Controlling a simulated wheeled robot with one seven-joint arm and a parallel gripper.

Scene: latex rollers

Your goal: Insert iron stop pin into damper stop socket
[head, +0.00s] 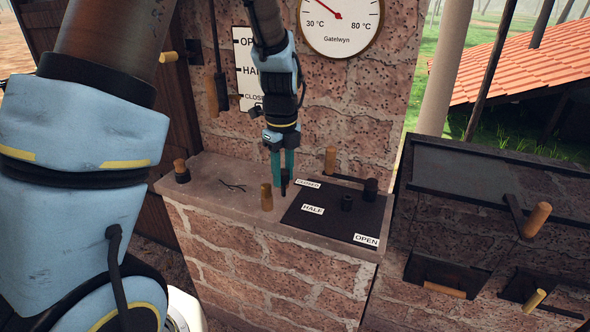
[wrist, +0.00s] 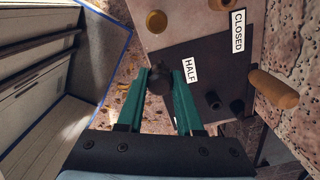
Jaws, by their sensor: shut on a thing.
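My gripper (head: 283,182) points down over the brick ledge, its teal fingers shut on a dark iron pin (head: 284,188). In the wrist view, the pin's dark round end (wrist: 159,78) shows between the fingertips. The pin is by the left edge of the black damper plate (head: 320,229), near the HALF and CLOSED labels. A short dark, hollow-looking socket (head: 347,202) stands on the plate, right of my gripper; it also shows in the wrist view (wrist: 213,100). The pin is apart from this socket. I cannot tell whether the pin's lower end touches the plate.
A lever with a wooden handle (head: 330,160) runs along the plate's back to a dark pivot (head: 370,189). A wooden peg (head: 266,197) stands left of the plate. A twig (head: 233,186) and a capped peg (head: 182,170) are farther left. The brick wall with the gauge (head: 340,20) rises behind.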

